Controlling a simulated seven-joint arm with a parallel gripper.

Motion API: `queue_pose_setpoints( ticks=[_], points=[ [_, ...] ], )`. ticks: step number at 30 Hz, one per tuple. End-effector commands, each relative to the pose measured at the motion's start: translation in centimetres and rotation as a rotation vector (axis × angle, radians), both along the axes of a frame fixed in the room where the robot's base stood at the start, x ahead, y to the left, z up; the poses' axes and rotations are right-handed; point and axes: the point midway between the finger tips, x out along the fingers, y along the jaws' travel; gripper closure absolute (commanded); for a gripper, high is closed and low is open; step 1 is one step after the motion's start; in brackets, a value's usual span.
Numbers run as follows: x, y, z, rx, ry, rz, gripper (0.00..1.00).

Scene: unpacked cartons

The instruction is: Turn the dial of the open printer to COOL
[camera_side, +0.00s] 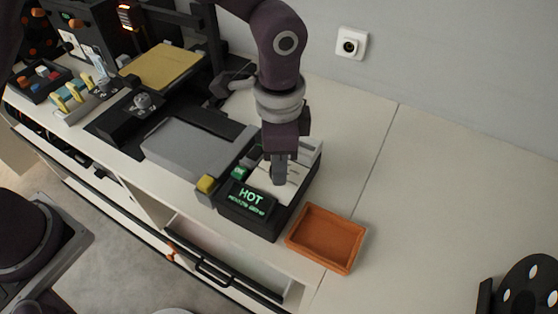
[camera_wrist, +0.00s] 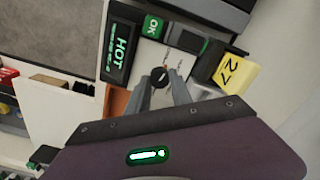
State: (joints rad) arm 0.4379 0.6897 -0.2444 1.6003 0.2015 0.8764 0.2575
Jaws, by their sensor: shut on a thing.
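The open printer (camera_side: 258,222) stands on the white counter with its pale inner panel exposed. Its dark screen (camera_side: 251,200) shows HOT in green; it reads the same in the wrist view (camera_wrist: 120,52). The small black dial (camera_wrist: 159,74) sits on the pale panel between my fingertips. My gripper (camera_side: 278,182) points down over the panel, and its two grey fingers are shut on the dial, one on each side (camera_wrist: 162,84). In the side view my fingers hide the dial. The marks around the dial are too small to read.
A green OK button (camera_wrist: 152,27) and a yellow tag marked 27 (camera_wrist: 236,75) are on the printer. An orange tray (camera_side: 326,238) lies to its right. A drawer (camera_side: 225,268) is open below. The wall is behind.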

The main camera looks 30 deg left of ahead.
Motion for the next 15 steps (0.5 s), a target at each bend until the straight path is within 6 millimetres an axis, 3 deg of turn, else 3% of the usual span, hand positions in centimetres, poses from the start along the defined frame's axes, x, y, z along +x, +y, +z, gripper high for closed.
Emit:
queue_pose_setpoints(
  ticks=[15],
  points=[
    [0.04,0.06,0.11,0.001,-0.001,0.228,1.0]
  ],
)
